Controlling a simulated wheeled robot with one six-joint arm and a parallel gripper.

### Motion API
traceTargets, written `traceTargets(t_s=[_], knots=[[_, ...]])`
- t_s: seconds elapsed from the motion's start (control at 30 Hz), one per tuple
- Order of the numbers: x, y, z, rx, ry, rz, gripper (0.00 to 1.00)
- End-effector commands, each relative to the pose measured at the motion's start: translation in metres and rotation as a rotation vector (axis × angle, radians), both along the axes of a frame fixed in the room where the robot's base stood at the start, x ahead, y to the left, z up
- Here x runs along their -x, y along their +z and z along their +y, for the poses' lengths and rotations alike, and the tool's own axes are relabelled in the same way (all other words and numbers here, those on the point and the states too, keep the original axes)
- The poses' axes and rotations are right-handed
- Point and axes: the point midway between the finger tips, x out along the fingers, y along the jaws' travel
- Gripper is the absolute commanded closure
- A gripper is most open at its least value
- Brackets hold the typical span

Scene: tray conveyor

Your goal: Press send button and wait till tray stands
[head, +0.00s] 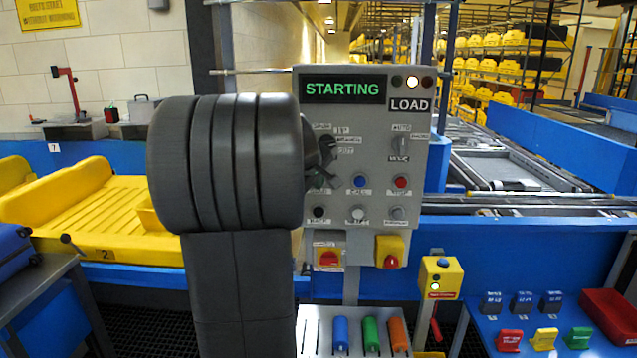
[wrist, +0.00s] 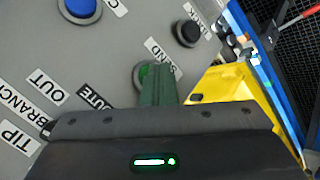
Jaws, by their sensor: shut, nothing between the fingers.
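The grey control panel (head: 370,235) stands ahead, its display (head: 342,89) reading "STARTING" in green. My gripper (wrist: 158,95) is shut and empty, its fingertips at the green send button (wrist: 144,72) in the wrist view. The fingers cover part of that button; whether it is pushed in cannot be told. In the head view my arm hides the panel's left side and most of the gripper. A yellow tray (head: 120,205) lies on the conveyor at the left, its right end behind my arm.
Close to the send button are a blue call button (head: 360,181) and a black button (wrist: 187,33). A red stop button (head: 400,182) is further right. Below are red-knobbed switch boxes (head: 390,250) and coloured handles (head: 371,335). The middle lamp (head: 412,82) is lit.

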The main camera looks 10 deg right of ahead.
Motion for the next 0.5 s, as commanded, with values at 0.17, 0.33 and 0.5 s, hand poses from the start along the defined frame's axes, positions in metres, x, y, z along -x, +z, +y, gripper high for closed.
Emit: traceTargets(t_s=[0.17,0.33,0.5], knots=[[0.0,0.0,0.0,0.0,0.0,-0.001,1.0],[0.003,0.0,0.001,0.0,0.0,-0.001,1.0],[0.012,0.0,0.003,0.0,0.0,-0.001,1.0]])
